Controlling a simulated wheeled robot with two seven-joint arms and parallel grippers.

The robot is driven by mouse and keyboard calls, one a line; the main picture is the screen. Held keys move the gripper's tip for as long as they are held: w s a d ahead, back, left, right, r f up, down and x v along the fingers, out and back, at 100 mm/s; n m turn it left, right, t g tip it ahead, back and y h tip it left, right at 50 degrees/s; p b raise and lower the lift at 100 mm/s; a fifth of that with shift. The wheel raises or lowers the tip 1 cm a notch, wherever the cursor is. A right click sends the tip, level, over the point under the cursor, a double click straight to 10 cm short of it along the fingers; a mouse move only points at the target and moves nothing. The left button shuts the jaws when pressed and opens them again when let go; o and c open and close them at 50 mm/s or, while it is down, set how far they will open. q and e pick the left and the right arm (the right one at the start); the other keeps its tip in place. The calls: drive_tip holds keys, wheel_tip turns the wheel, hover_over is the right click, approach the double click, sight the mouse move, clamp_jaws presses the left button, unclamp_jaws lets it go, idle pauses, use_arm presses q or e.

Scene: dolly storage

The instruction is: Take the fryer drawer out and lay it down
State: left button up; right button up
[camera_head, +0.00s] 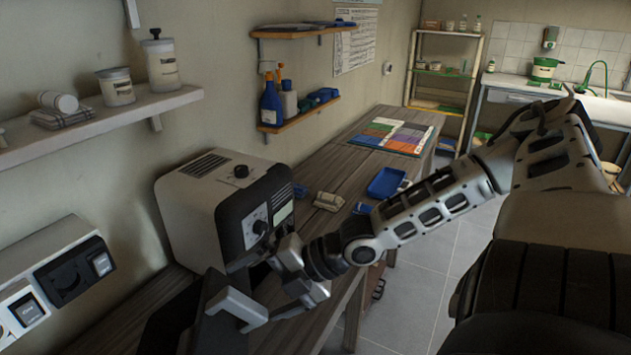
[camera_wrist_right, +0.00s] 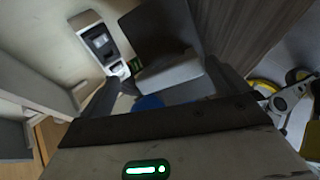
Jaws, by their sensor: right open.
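The fryer (camera_head: 190,195) is a white box with a dark front and knobs, standing on the wooden counter (camera_head: 330,245). The dark fryer drawer (camera_head: 170,325) with a light grey handle (camera_head: 238,306) is out of the fryer, in front of its left side at the bottom of the head view. The picture edge cuts off its base. My right gripper (camera_head: 268,287) is open at the handle. In the right wrist view, the grey handle (camera_wrist_right: 170,76) shows between the spread fingers (camera_wrist_right: 164,74), with the dark drawer (camera_wrist_right: 158,32) behind it. Contact cannot be told. My left gripper is out of view.
A blue tray (camera_head: 386,182) and small items lie on the counter beyond the fryer. A white wall panel with switches (camera_head: 50,280) is at the left. Shelves (camera_head: 100,125) hang above. Floor (camera_head: 415,290) is clear right of the counter.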

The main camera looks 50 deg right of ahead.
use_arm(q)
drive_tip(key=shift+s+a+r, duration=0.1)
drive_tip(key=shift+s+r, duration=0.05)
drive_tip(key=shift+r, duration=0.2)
use_arm(e)
drive_tip(key=v, duration=1.2)
